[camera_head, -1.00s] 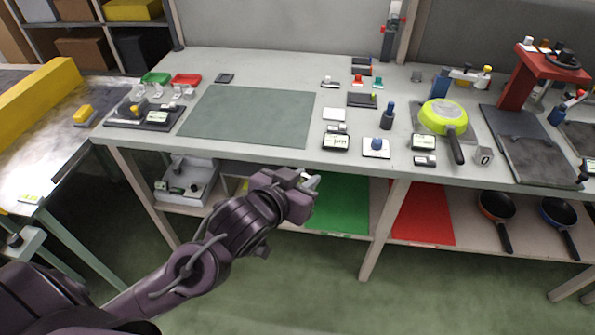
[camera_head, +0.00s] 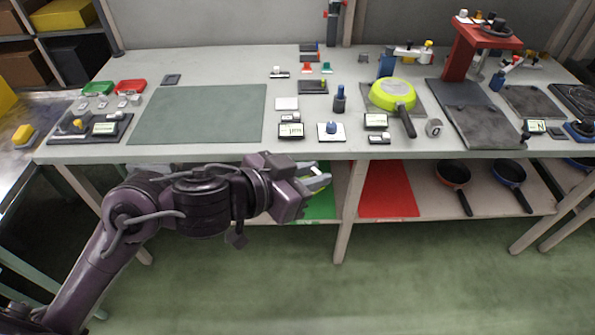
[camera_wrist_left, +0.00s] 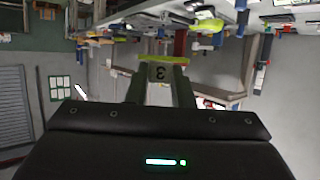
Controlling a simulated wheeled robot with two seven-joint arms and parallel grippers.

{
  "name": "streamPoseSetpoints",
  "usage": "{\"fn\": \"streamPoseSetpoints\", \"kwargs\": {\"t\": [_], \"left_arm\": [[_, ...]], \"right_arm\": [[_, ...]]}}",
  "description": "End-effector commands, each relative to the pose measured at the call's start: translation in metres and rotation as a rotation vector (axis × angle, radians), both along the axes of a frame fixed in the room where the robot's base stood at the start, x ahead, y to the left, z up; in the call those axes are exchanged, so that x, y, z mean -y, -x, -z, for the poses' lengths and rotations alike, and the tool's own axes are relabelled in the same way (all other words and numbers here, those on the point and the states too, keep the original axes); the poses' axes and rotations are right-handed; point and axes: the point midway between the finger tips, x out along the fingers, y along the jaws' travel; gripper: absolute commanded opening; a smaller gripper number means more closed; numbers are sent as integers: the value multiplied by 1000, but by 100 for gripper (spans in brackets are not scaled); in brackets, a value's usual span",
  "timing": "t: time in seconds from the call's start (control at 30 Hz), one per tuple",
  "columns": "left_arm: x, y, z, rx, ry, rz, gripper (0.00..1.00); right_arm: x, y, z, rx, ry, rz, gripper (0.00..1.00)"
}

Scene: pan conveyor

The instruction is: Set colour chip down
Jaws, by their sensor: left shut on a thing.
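My left gripper (camera_head: 318,181) is in front of the workbench's front edge, at about the edge's height or lower in the picture. It is shut on a colour chip, which shows in the left wrist view as a lime strip (camera_wrist_left: 164,60) with a grey part marked "3" between the fingers (camera_wrist_left: 160,88). In the head view the chip is mostly hidden by the fingers. The workbench (camera_head: 215,152) has a lime pan (camera_head: 392,92) on it, at the right of the middle. My right gripper is not in view.
A grey-green mat (camera_head: 198,115) lies bare on the bench's left half. Small displays, a blue-knobbed block (camera_head: 331,130) and a dark bottle (camera_head: 339,99) stand near the middle. A red stand (camera_head: 464,52) is at the back right. Red and blue pans (camera_head: 453,173) lie on the lower shelf.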

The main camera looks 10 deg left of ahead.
Motion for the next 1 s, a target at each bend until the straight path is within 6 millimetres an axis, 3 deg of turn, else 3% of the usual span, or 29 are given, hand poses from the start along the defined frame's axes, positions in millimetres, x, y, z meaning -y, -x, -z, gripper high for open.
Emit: {"fn": "streamPoseSetpoints", "kwargs": {"t": [0.17,0.63,0.83,1.0], "left_arm": [[7,-5,6,-4,-3,63,0],[40,-38,47,-1,-2,388,0],[44,-41,46,2,-3,374,0],[48,-42,33,2,-1,236,0]], "right_arm": [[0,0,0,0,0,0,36],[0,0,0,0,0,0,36],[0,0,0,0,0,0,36],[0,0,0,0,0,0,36]]}}
